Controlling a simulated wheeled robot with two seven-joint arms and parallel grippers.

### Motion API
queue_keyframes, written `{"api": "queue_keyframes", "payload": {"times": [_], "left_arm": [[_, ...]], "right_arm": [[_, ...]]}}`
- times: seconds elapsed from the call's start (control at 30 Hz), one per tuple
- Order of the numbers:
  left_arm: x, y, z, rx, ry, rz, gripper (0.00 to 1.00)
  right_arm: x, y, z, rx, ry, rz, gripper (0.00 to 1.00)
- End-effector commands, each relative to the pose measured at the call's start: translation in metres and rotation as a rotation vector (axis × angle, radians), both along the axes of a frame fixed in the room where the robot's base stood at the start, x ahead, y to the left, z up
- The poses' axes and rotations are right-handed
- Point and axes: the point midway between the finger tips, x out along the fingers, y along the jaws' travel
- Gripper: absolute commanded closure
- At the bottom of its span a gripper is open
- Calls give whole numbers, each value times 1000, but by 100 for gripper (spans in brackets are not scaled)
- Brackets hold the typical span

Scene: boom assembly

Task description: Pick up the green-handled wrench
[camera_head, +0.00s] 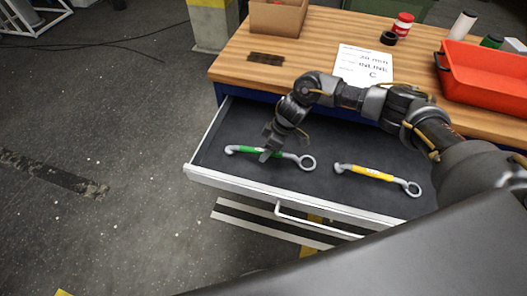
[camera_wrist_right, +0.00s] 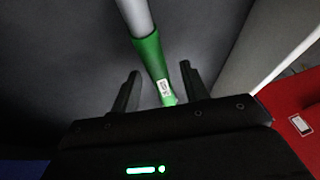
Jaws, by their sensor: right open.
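The green-handled wrench (camera_head: 247,150) lies in the open drawer (camera_head: 215,172), its ring end to the right. In the right wrist view its green handle (camera_wrist_right: 150,58) runs between the two fingers of my right gripper (camera_wrist_right: 157,90). The right gripper also shows in the head view (camera_head: 268,152), over the green handle and hiding part of it. Its fingers are open, one on each side of the handle, with a gap to each. A yellow-handled wrench (camera_head: 368,173) lies to the right in the same drawer. My left gripper is not in view.
The drawer's white front and side walls surround the wrenches. The wooden worktop (camera_head: 235,58) is behind, with a red bin (camera_head: 485,85), a paper sheet (camera_head: 365,62), a cardboard box (camera_head: 277,17) and a red-labelled can (camera_head: 403,24). Open floor lies to the left.

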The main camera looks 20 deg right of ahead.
Motion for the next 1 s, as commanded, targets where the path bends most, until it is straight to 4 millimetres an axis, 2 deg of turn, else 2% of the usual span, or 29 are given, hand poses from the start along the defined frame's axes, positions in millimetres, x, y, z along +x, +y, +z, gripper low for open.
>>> {"api": "queue_keyframes", "payload": {"times": [0.17, 0.5, 0.53, 1.0], "left_arm": [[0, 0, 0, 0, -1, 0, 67], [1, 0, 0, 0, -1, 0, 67], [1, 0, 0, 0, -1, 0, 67], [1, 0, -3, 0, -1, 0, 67]], "right_arm": [[0, 0, 0, 0, -1, 0, 55], [1, 0, 0, 0, -1, -1, 98], [1, 0, 0, 0, -1, -1, 100], [2, 0, 5, 3, -4, -2, 100]]}}
